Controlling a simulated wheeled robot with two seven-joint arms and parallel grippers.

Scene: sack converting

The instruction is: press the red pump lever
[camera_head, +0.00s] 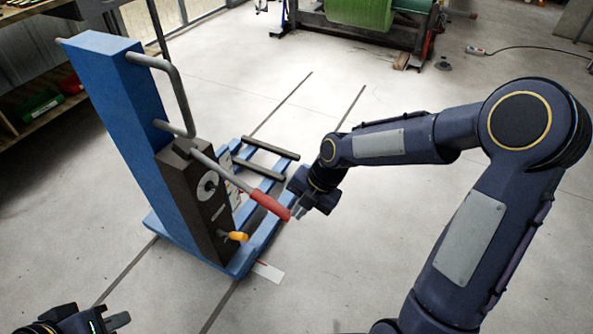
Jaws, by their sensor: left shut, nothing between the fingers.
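The pump lever is a grey rod with a red grip (269,204), slanting down to the right from the dark pump box (195,205) on a blue wheeled lifter (125,110). My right gripper (298,211) is at the free end of the red grip, with its fingers pointing down and left. I cannot tell whether it touches the grip or whether its fingers are apart. My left gripper (122,320) is shut and empty at the bottom left edge, well away from the lever. Most of the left arm is out of view.
A yellow-orange knob (237,236) sticks out low on the pump box. Blue forks with dark bars (270,160) lie behind the lever. A machine with a green roll (360,12) stands at the back. Shelves (35,90) are at left. The floor at right is mostly clear.

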